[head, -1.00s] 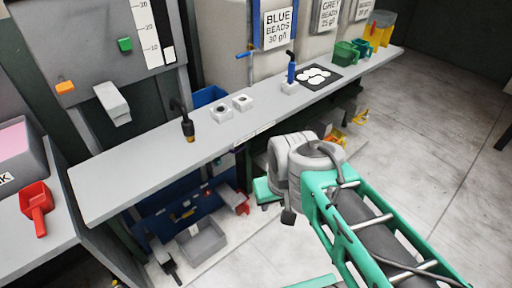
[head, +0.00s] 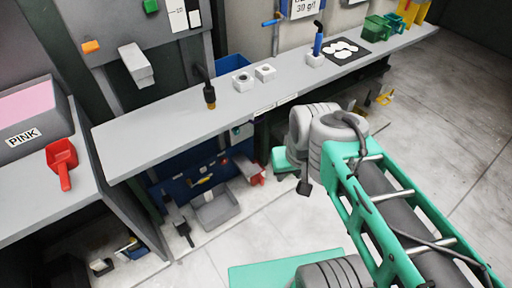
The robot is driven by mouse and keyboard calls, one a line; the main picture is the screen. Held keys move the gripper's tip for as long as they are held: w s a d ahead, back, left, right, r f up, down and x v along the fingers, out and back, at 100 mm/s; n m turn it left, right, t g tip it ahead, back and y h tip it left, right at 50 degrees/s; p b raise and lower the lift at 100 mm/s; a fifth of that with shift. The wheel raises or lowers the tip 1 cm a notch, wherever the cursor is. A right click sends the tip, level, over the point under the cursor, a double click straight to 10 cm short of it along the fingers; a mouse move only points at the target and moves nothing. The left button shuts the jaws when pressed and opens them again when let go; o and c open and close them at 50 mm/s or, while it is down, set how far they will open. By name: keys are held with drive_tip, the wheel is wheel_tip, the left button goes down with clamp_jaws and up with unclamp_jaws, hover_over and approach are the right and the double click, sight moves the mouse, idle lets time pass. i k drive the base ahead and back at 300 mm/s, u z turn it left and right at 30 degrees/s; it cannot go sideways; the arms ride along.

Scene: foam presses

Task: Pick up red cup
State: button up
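A red cup (head: 62,158) with a handle, shaped like a scoop, rests on the grey counter (head: 25,208) at the left, in front of the pink-filled bin. Its handle points toward the front. Nothing touches it from my arm. My arm, green and grey, reaches in from the lower right, and its grey joint is near the middle of the picture, well to the right of the cup. My gripper cannot be made out; the arm's far end is hidden behind its own links.
The grey bin (head: 30,135) labelled PINK stands behind the cup. A long grey shelf (head: 150,135) runs to the upper right, holding a black nozzle, white blocks and green cups (head: 376,28). Below it are a grey tray (head: 216,210) and a red item (head: 250,170). Open floor lies right.

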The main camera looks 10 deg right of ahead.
sight(257, 175)
drive_tip(key=z, duration=1.6)
drive_tip(key=i, duration=0.85)
